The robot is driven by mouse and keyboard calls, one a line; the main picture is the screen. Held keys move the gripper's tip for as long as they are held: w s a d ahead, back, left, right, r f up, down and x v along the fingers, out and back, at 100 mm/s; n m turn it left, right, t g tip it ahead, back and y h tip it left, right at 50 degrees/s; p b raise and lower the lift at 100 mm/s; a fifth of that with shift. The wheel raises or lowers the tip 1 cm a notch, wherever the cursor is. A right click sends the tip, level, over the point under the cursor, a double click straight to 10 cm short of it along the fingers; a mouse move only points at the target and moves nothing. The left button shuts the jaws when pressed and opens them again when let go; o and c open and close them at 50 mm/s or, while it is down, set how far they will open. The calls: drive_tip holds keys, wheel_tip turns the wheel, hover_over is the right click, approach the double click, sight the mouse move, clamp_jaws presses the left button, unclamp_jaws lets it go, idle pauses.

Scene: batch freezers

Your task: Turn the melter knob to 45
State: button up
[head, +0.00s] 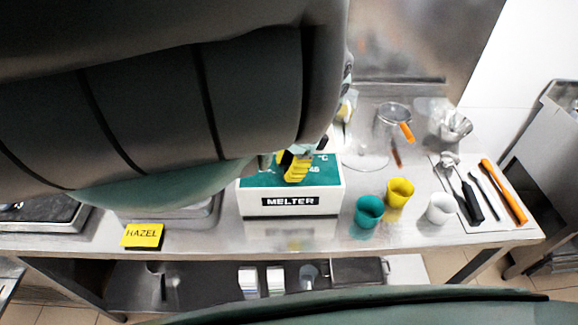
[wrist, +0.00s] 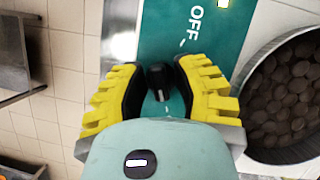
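The melter (head: 291,201) is a white box with a teal top and a MELTER label, standing on the steel table. Its black knob (wrist: 160,77) shows in the wrist view, with a white mark at its lower end. An OFF label (wrist: 196,16) is on the teal panel above it. In the head view, a number ending the scale shows beside the gripper, and the knob is hidden. My gripper (wrist: 159,88) has its yellow-and-black fingers on either side of the knob, apart from each other; whether they touch it is unclear. The gripper (head: 296,166) is over the panel in the head view.
A teal cup (head: 368,211), a yellow cup (head: 399,192) and a white cup (head: 440,208) stand right of the melter. Tools lie on a white mat (head: 471,222). A yellow HAZEL sign (head: 142,235) is at left. A round pot (wrist: 287,100) of brown discs is beside the panel.

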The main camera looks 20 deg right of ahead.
drive_tip(key=shift+o, duration=1.2)
drive_tip(key=v, duration=1.2)
drive_tip(key=shift+w, duration=0.1)
